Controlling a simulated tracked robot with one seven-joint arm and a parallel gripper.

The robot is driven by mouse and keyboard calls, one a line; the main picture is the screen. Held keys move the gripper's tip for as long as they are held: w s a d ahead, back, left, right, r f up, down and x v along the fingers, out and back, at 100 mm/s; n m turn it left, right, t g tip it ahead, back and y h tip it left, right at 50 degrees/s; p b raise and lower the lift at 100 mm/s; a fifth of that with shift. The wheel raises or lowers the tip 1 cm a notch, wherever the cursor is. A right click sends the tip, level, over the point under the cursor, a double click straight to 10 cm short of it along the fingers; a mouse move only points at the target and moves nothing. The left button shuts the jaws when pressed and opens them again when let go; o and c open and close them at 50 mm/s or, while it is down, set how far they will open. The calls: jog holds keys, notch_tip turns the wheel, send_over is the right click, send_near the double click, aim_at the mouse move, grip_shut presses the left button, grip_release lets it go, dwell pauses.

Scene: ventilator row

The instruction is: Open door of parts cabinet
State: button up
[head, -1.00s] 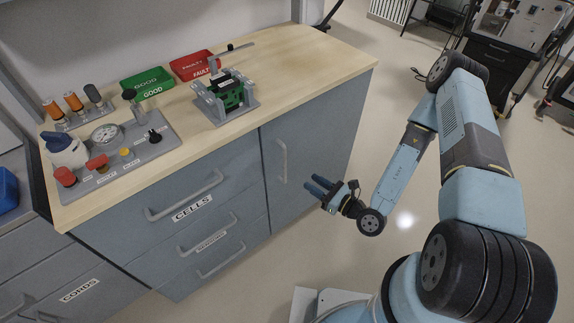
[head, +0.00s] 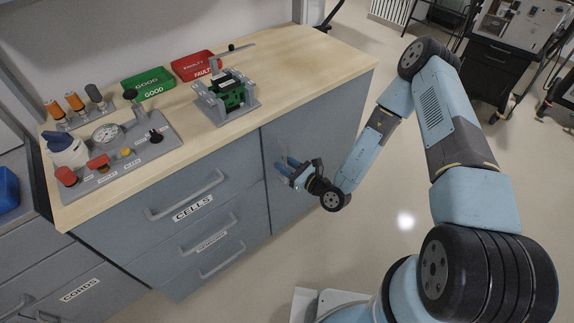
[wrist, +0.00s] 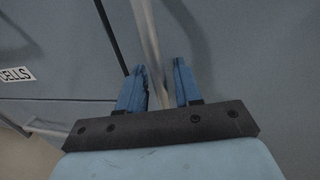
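The parts cabinet's grey-blue door (head: 325,135) is closed, flush with the front to the right of the drawers. Its vertical bar handle (wrist: 147,35) shows in the wrist view, running down between my two blue fingers. My gripper (wrist: 160,85) is open, with a finger on each side of the bar and visible gaps. In the head view my gripper (head: 286,168) is at the door's left part and hides much of the handle. Whether a finger touches the bar or door is not clear.
Drawers labelled CELLS (head: 192,207) and others with bar handles lie left of the door. The worktop (head: 300,70) holds a green tray (head: 147,83), a red tray (head: 195,66), a fixture and a gauge panel. Open floor (head: 400,250) lies to the right.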

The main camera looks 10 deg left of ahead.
grip_shut()
dwell(0.3)
